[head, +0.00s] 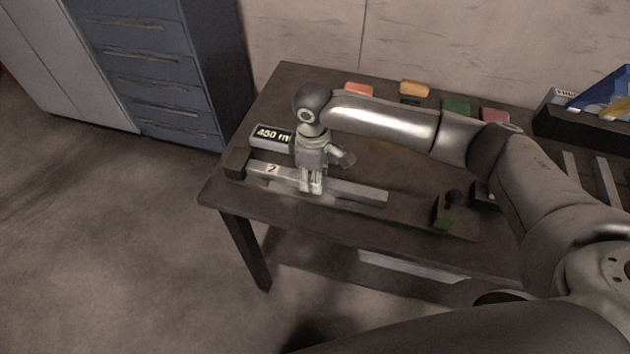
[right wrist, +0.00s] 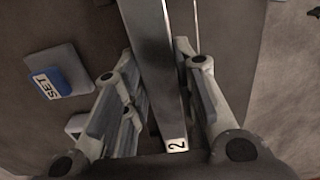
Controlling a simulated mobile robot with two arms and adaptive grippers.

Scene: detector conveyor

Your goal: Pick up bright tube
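No thing in view shows clearly as a bright tube. A long grey bar (head: 358,192) with a label "2" lies along the front of the table. My right gripper (head: 311,188) points down at the bar, near its middle, and hides a part of it. In the right wrist view the bar (right wrist: 158,45) runs between the two fingers of this gripper (right wrist: 164,85). The fingers stand apart on either side of it; I see no clear grip. My left gripper is not in view.
A display reading "450" (head: 271,135) stands behind the bar's left end. A green block (head: 444,212) is on the table's front right. Coloured pads, one of them orange (head: 358,90), line the back. A blue "SET" button (right wrist: 50,83) is left of the fingers.

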